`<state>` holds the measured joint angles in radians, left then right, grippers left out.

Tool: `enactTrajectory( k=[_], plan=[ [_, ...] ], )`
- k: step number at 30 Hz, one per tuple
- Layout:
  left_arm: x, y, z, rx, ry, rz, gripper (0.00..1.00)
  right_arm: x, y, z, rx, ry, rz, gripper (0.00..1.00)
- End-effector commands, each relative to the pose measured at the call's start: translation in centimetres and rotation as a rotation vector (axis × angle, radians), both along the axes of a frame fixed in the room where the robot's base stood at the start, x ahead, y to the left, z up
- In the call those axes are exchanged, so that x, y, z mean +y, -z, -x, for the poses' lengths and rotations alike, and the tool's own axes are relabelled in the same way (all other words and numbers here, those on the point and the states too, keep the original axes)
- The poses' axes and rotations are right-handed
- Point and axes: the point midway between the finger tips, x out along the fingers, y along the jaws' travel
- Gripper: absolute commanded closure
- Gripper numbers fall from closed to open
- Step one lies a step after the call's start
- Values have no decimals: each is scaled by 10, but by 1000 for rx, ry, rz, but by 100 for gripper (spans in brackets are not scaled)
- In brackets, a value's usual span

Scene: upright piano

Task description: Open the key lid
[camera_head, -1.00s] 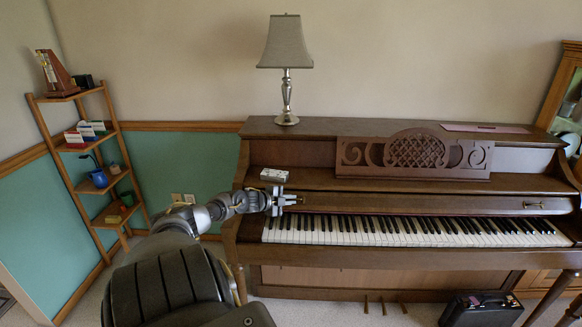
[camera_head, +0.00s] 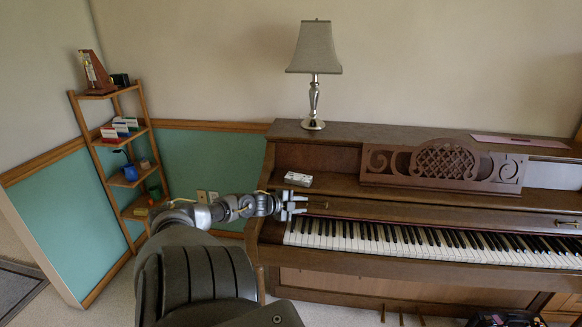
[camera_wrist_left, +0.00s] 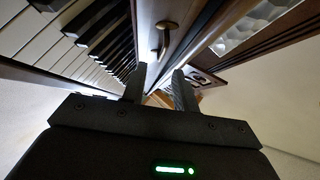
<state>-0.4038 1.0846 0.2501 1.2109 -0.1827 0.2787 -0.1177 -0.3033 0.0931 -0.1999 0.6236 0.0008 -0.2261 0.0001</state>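The brown piano's key lid (camera_head: 430,214) is a long wooden board behind the keys (camera_head: 400,240), with the black and white keys uncovered in front of it. A small brass knob (camera_head: 318,204) sits at the lid's left end; a brass knob also shows in the left wrist view (camera_wrist_left: 163,38), beyond the fingertips. My left gripper (camera_head: 303,205) is at the left end of the keyboard, just left of the knob. Its two fingers (camera_wrist_left: 158,88) are apart, with nothing seen between them. My right gripper is not in view.
A carved music stand (camera_head: 445,165) is above the lid. A wooden shelf (camera_head: 120,150) stands at the left wall. A black case (camera_head: 500,318) is on the floor.

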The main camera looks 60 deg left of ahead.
Motion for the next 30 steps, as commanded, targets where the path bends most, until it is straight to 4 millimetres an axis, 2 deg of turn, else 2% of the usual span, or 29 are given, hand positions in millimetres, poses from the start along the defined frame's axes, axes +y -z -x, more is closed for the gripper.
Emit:
enactTrajectory(
  k=[3, 7, 11, 30],
  plan=[
    [-2, -7, 18, 4, 1, 1, 71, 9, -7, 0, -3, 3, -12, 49],
    [-4, -12, 31, 3, 1, 2, 71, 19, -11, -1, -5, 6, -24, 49],
    [-5, -15, 40, 2, 0, 1, 71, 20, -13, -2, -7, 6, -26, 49],
    [-5, -17, 44, 0, 0, 0, 71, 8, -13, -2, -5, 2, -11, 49]
  ],
)
